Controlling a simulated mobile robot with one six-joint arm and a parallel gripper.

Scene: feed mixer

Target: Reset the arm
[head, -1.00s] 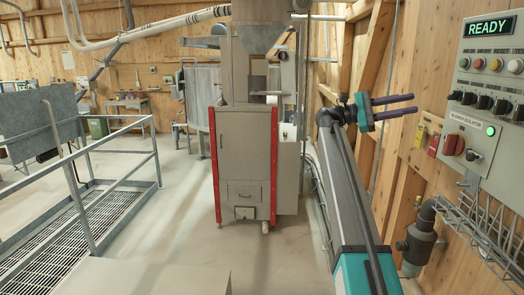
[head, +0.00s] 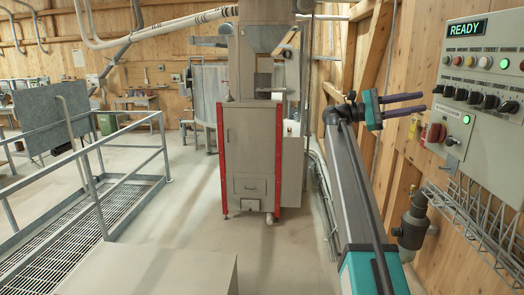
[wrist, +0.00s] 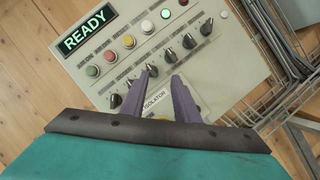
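My gripper (head: 425,102) is at the end of my raised arm, at the right of the head view, in front of the wall control panel (head: 490,150). Its two purple fingers are apart with nothing between them. In the wrist view, the gripper (wrist: 161,76) points towards the panel (wrist: 220,72), which appears tilted. The panel has a READY display (wrist: 88,29), coloured buttons and a row of black knobs. The fingers overlap part of the lower panel and the isolator label (wrist: 155,99). I see no contact with the panel.
A grey cabinet with red edges (head: 250,150) stands ahead. Railings (head: 110,185) flank a floor grating (head: 70,235) at left. A wire cable tray (head: 470,215) and a grey pipe fitting (head: 412,228) are on the right wall. The floor (head: 185,220) between is clear.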

